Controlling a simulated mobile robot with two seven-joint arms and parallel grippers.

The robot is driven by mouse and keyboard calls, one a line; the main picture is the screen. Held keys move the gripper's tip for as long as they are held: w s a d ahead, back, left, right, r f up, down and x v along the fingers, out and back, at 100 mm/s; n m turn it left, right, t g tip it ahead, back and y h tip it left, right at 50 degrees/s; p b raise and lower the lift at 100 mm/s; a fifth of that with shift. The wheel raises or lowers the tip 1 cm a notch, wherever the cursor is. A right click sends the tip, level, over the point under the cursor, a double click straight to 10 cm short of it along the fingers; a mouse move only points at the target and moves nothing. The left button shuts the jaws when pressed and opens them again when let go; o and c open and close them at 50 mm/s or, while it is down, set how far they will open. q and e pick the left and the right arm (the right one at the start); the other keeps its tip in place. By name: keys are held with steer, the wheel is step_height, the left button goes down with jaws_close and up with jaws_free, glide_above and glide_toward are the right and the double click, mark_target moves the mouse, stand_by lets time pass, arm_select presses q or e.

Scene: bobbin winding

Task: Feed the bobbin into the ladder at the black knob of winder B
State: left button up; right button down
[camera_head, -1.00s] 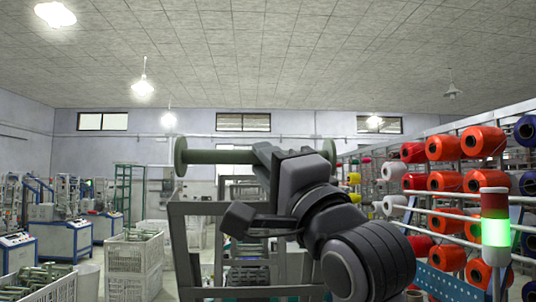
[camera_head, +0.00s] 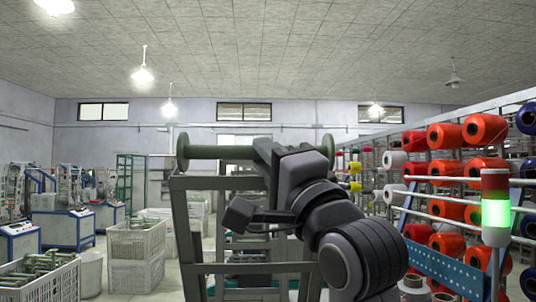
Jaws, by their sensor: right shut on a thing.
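A grey-green bobbin (camera_head: 222,152) lies level, with a round flange at each end, in the middle of the head view. My right gripper (camera_head: 268,152) is shut on its shaft, right of the middle. The bobbin is in front of the upper part of a grey metal frame (camera_head: 182,235); I cannot tell whether they touch. The gripper and arm hide part of the frame and of the bobbin's right half. No black knob can be made out, and I cannot tell which machine is winder B. My left gripper is not in view.
A creel of red, orange and blue yarn cones (camera_head: 445,137) and a signal tower (camera_head: 496,210) with a lit green band stand at right. White crates (camera_head: 137,243) and a crate of bobbins (camera_head: 62,285) stand at left, before blue-white machines (camera_head: 68,229). Some floor shows between.

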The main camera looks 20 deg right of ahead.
steer(key=shift+w+d+f+b, duration=0.1)
steer(key=shift+w+f+b, duration=0.25)
steer(key=shift+f, duration=0.4)
steer(key=shift+w+d+f+b, duration=0.1)
steer(key=shift+w+f+b, duration=0.25)
steer(key=shift+f, duration=0.35)
steer(key=shift+s, duration=0.1)
step_height(320, 180, down, 6)
steer(key=w+b, duration=0.2)
steer(key=b, duration=0.1)
steer(key=shift+w+d+r, duration=0.2)
steer(key=shift+d+r, duration=0.05)
steer(key=shift+d, duration=0.1)
steer(key=shift+w+d+f+b, duration=0.1)
steer(key=shift+w+f+b, duration=0.35)
steer(key=shift+f, duration=0.45)
steer(key=shift+w+d+f+b, duration=0.1)
steer(key=shift+w+f+b, duration=0.3)
steer(key=shift+f, duration=0.55)
steer(key=shift+w+d+f+b, duration=0.1)
steer(key=shift+w+f+b, duration=0.2)
steer(key=shift+f+b, duration=0.45)
steer(key=shift+f, duration=0.15)
